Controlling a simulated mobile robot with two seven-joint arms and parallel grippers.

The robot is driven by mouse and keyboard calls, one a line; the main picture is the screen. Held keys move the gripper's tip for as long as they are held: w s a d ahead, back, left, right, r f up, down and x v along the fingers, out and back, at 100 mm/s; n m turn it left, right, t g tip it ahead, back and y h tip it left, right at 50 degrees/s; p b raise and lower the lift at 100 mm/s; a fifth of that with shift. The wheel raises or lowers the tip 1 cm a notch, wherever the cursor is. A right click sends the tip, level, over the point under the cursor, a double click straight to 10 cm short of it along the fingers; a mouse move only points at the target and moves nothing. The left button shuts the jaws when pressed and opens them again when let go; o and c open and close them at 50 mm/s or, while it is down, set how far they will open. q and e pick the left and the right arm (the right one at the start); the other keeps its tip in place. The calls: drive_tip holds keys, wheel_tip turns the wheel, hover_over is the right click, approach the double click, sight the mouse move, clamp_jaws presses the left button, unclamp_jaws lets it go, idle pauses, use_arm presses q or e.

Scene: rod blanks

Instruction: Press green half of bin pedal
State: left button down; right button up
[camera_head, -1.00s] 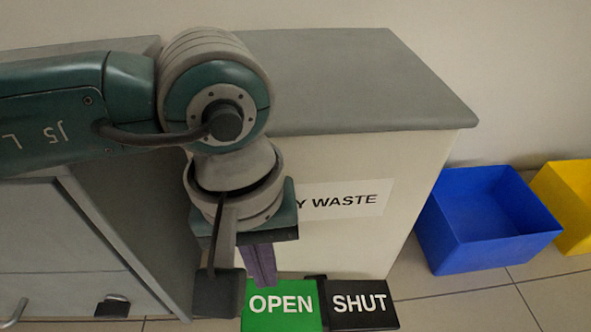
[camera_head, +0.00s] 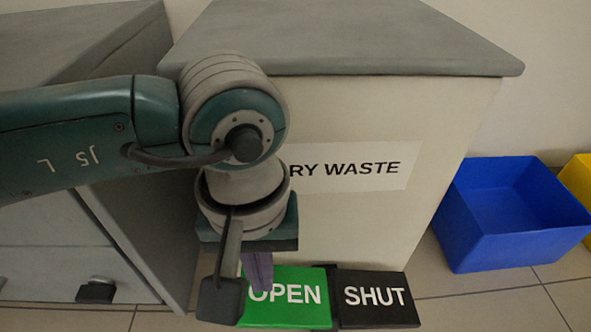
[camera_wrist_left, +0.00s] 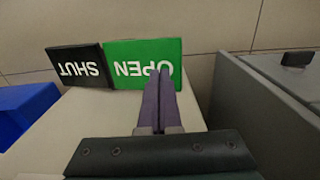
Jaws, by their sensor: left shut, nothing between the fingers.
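The bin is a pale cabinet (camera_head: 400,220) with a grey lid and a partly hidden waste label. At its foot is a pedal with a green half marked OPEN (camera_head: 300,312) and a black half marked SHUT (camera_head: 376,317). My left gripper (camera_head: 259,288) points down with its purple fingers shut and empty, over the left part of the green half. In the left wrist view, the fingertips (camera_wrist_left: 160,75) overlap the green half (camera_wrist_left: 130,51) near the letter O; I cannot tell if they touch it. The black half (camera_wrist_left: 78,80) is clear. My right gripper is not in view.
A blue open box (camera_head: 510,220) stands right of the bin, with a yellow box (camera_head: 580,180) beyond it. A grey cabinet (camera_head: 150,230) stands close on the left of my left gripper. Tiled floor lies clear right of the pedal.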

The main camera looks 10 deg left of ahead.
use_arm(q)
drive_tip(key=shift+s+a+f+b, duration=0.1)
drive_tip(key=shift+a+f+b, duration=0.05)
drive_tip(key=shift+f+b, duration=1.15)
drive_tip(key=shift+f, duration=1.25)
drive_tip(key=shift+r, duration=0.1)
wheel_tip(320, 180, up, 9)
drive_tip(key=p, duration=0.8)
drive_tip(key=shift+r, duration=0.1)
